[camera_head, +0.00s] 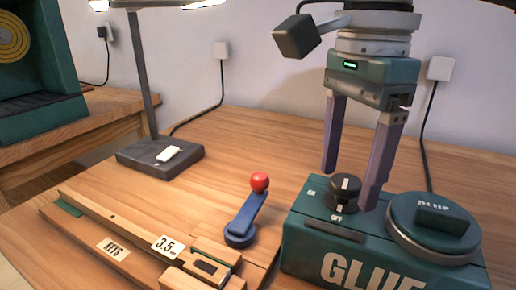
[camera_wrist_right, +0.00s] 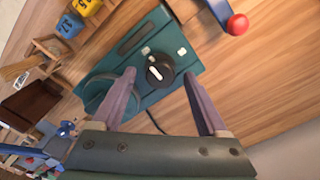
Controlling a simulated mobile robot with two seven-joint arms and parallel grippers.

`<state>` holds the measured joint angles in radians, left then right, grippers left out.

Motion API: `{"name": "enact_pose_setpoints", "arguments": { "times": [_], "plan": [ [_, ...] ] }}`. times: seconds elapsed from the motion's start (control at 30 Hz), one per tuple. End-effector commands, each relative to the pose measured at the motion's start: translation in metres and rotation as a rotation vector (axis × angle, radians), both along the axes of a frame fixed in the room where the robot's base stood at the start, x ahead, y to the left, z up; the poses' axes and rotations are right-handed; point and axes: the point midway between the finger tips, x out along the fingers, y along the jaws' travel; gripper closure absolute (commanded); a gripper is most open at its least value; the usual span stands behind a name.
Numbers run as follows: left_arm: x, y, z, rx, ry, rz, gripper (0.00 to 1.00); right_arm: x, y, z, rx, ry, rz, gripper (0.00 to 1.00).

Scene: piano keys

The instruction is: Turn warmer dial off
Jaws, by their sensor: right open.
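The glue warmer (camera_head: 370,240) is a teal box with GLUE lettering on its front and a round lidded pot on its right. Its black dial (camera_head: 344,192) stands on the top left, with small ON and OFF labels beside it. My right gripper (camera_head: 350,188) points down over the dial, open, with one finger on each side. In the right wrist view the dial (camera_wrist_right: 160,71) shows between and beyond the open fingertips, with a white mark on it. I cannot tell whether a finger touches it. My left gripper is not in view.
A blue lever with a red ball knob (camera_head: 260,182) stands left of the warmer. A wooden key jig (camera_head: 130,240) lies at the front left. A lamp base (camera_head: 160,156) stands behind it.

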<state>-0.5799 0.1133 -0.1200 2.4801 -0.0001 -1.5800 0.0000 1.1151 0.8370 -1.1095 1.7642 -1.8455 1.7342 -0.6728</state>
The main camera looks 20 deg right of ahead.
Motion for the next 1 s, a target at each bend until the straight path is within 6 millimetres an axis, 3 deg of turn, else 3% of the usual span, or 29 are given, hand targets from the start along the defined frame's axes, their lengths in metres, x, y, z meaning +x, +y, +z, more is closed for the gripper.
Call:
{"name": "enact_pose_setpoints", "arguments": {
  "times": [0.5,1.0],
  "plan": [
    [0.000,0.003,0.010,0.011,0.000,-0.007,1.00,0.001,0.000,0.089,0.001,-0.004,0.000,0.23],
    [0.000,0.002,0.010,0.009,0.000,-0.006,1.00,0.000,0.000,0.097,0.001,-0.002,0.001,0.23]
  ]
}}
